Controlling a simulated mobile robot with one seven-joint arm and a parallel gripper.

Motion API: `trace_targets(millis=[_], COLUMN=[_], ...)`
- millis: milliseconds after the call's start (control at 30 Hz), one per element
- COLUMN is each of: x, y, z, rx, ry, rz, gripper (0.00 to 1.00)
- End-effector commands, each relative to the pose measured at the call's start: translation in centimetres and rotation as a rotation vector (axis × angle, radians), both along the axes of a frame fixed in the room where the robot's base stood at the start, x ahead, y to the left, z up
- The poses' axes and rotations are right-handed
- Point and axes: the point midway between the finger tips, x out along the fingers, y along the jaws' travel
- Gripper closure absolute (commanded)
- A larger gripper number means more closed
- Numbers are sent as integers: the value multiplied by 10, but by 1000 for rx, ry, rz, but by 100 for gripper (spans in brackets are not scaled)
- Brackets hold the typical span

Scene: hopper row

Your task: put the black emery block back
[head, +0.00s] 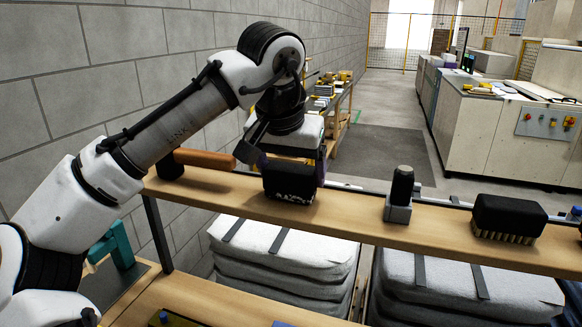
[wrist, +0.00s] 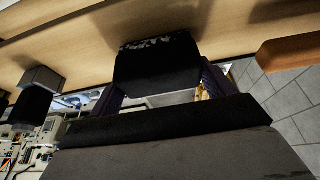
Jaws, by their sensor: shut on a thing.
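The black emery block (head: 290,184) has white lettering on its front face. It is at the wooden shelf (head: 345,204), left of the middle in the head view. My gripper (head: 292,167) points down and is shut on the block, with a purple finger at its right side. In the wrist view the black block (wrist: 157,66) sits between two purple fingers, its white-marked edge close to the shelf board (wrist: 85,45). I cannot tell whether its underside touches the shelf.
A wooden-handled tool (head: 207,158) lies on the shelf just left of the block. To the right stand a black cylinder (head: 402,184) in a grey holder (head: 398,212) and a black brush (head: 508,216). Bare shelf lies between block and holder. Grey padded stacks (head: 285,265) are below.

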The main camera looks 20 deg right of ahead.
Motion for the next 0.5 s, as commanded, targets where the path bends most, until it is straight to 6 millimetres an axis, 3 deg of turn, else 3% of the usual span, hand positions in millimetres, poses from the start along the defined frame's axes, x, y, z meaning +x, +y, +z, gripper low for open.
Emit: trace_targets(millis=[167, 200, 333, 500], x=[0, 0, 0, 0], y=[0, 0, 0, 0], z=[-4, -4, -4, -4], rx=[-1, 0, 0, 0], ry=[1, 0, 0, 0], rz=[0, 0, 0, 0], gripper=[44, 17, 0, 0])
